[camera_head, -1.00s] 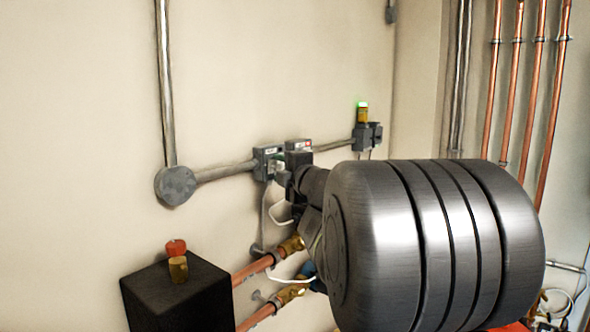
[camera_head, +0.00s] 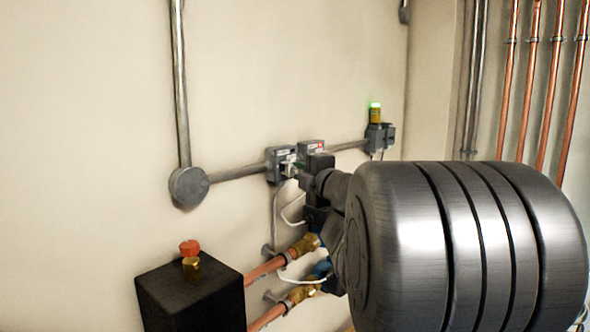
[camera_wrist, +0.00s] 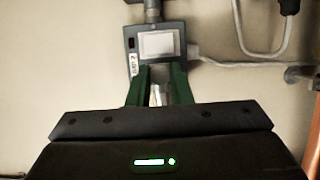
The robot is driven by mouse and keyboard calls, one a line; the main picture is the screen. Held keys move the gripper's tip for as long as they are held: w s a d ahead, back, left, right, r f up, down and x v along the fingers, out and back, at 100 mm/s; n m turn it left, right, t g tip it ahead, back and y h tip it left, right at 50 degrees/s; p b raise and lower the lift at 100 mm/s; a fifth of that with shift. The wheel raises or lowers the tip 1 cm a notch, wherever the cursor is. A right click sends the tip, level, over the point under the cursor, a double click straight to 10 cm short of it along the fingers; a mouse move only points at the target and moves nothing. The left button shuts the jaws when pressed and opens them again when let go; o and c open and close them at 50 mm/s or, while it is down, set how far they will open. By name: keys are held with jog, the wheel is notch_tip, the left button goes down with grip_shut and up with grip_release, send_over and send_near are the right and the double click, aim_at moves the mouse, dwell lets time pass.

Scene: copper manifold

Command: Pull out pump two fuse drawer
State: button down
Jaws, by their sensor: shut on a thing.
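A grey fuse box (camera_head: 278,165) is on the wall, left of my gripper (camera_head: 293,168). In the wrist view the same box (camera_wrist: 157,42) has a pale square panel and a small label too blurred to read. My gripper (camera_wrist: 159,72) has green fingers whose tips reach the lower edge of the box. The fingers are shut on a pale, narrow piece (camera_wrist: 158,95), which I take for the fuse drawer. How far it stands out of the box is hard to tell.
A device with a green-lit top (camera_head: 376,125) is farther right. Copper pipes (camera_head: 268,268) with brass valves and a black box (camera_head: 190,295) lie below. White cables hang beneath the boxes.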

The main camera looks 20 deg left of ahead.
jog(key=shift+d+f, duration=0.1)
jog(key=shift+d, duration=0.05)
jog(key=c, duration=1.3)
grip_release()
jog(key=shift+s+d, duration=0.1)
jog(key=shift+d, duration=0.05)
jog(key=v, duration=1.3)
jog(key=shift+s+d+b, duration=0.25)
jog(key=shift+d+b, duration=0.05)
jog(key=shift+b, duration=0.1)
jog(key=shift+w+a, duration=0.1)
jog(key=shift+a, duration=0.05)
jog(key=x, duration=1.2)
jog(key=shift+w+a+p, duration=0.2)
jog(key=shift+p, duration=0.15)
jog(key=shift+x, duration=0.85)
jog(key=shift+s+a, duration=0.1)
jog(key=shift+s, duration=0.05)
